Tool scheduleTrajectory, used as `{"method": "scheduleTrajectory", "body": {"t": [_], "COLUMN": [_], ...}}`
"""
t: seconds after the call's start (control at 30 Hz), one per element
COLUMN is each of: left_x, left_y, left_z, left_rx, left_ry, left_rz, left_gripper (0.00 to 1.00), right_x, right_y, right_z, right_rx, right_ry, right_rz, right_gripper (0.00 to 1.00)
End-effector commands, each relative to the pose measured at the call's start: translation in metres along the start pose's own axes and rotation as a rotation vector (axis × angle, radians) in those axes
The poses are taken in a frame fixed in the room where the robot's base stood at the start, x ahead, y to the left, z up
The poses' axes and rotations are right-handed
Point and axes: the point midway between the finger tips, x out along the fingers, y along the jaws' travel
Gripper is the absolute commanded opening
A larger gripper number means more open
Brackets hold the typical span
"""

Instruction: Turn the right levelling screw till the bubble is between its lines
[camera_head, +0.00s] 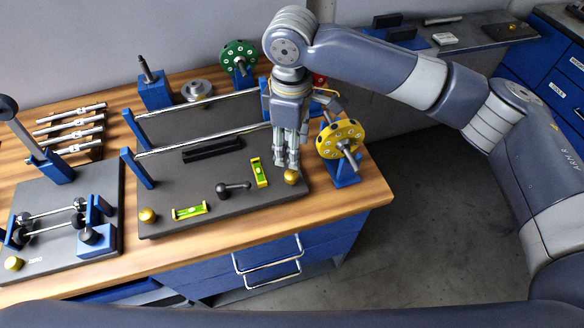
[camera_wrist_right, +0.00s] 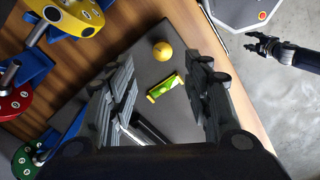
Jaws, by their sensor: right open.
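The right levelling screw (camera_head: 291,177), a brass knob, sits at the right front corner of the dark base plate (camera_head: 240,195). It also shows in the right wrist view (camera_wrist_right: 162,50). My right gripper (camera_head: 288,160) points down just above and behind it; its fingers are open and empty in the wrist view (camera_wrist_right: 165,90), with the knob beyond their tips. A yellow-framed green level (camera_head: 259,172) lies behind-left of the screw, also in the wrist view (camera_wrist_right: 164,87). The bubble's place is too small to tell. My left gripper (camera_wrist_right: 258,43) shows small over the floor.
A second level (camera_head: 189,210) and the left brass screw (camera_head: 148,214) are at the plate's front. A black crank-like part (camera_head: 233,188) lies between. The yellow wheel (camera_head: 341,139) on a blue stand is close right of my gripper. Metal rails (camera_head: 205,135) cross behind.

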Motion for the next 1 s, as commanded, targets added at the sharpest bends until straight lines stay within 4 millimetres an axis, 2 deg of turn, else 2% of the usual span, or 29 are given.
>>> {"method": "scheduleTrajectory", "body": {"t": [0.3,0.43,0.6,0.9,1.0], "left_x": [-0.013,-0.016,-0.018,-0.018,-0.018], "left_y": [0.000,0.000,0.000,0.000,0.000], "left_z": [-0.001,-0.001,-0.002,-0.002,-0.002], "left_rx": [0.000,0.000,0.000,0.000,0.000], "left_ry": [-0.001,-0.001,0.000,0.000,0.000], "left_rz": [0.000,0.000,0.000,0.000,0.000], "left_gripper": [0.40,0.40,0.40,0.40,0.40], "right_x": [0.059,0.078,0.091,0.093,0.093], "right_y": [-0.001,-0.001,-0.001,-0.001,-0.001], "right_z": [0.001,0.001,0.001,0.000,0.000], "right_rx": [0.000,0.000,-0.001,-0.001,-0.001], "right_ry": [-0.003,-0.003,-0.002,-0.001,-0.001], "right_rz": [-0.004,-0.002,-0.001,0.000,0.000], "right_gripper": [0.46,0.46,0.46,0.46,0.23]}}
